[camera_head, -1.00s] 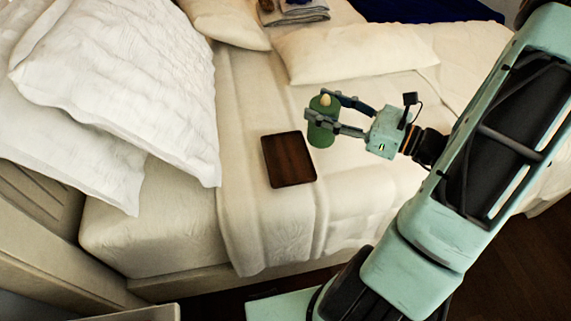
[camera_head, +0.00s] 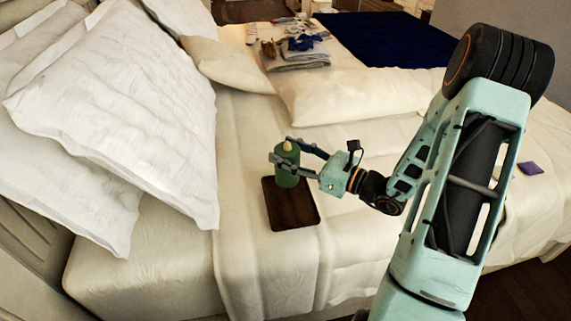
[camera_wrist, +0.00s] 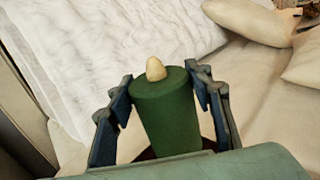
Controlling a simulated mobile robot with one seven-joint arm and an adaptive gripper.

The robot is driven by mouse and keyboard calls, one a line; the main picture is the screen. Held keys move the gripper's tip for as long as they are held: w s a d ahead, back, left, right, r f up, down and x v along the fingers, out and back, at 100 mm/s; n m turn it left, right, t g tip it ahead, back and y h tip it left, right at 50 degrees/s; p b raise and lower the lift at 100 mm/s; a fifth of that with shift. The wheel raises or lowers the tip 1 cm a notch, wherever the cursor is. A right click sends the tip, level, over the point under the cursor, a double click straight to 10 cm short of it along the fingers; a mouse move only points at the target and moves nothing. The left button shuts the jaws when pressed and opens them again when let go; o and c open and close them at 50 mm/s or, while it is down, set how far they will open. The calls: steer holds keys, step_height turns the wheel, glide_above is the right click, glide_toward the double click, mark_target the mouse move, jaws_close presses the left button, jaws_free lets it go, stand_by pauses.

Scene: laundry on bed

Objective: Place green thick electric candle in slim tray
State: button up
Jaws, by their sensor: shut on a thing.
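The green thick electric candle (camera_head: 287,165) has a cream flame-shaped tip and stands upright between the fingers of my gripper (camera_head: 284,156). My gripper is shut on it. In the wrist view the candle (camera_wrist: 167,112) sits between both fingers, with its lower part hidden behind the gripper body. The slim tray (camera_head: 293,214) is a dark brown wooden rectangle lying flat on the bed. The candle is at the tray's far edge in the head view, overlapping it in the picture; I cannot tell whether it touches. A dark sliver of the tray (camera_wrist: 150,154) shows below the candle in the wrist view.
Large white pillows (camera_head: 120,110) lean at the left. A long pillow (camera_head: 355,97) lies behind the gripper. Folded cloths (camera_head: 295,55) and a dark blue blanket (camera_head: 385,38) are farther back. A small purple item (camera_head: 529,168) lies at the right. The bed around the tray is clear.

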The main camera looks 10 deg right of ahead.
steer(key=shift+w+a+f+b, duration=0.15)
steer(key=shift+f+b, duration=0.1)
steer(key=shift+f, duration=0.7)
steer(key=shift+w+a+f+b, duration=0.15)
steer(key=shift+f+b, duration=0.1)
steer(key=shift+f, duration=0.65)
steer(key=shift+d+f, duration=0.1)
steer(key=shift+f, duration=0.15)
steer(key=o, duration=1.2)
steer(key=shift+o, duration=0.2)
steer(key=shift+r, duration=0.3)
steer(key=p+v, duration=0.1)
steer(key=v, duration=1.1)
steer(key=shift+p, duration=0.3)
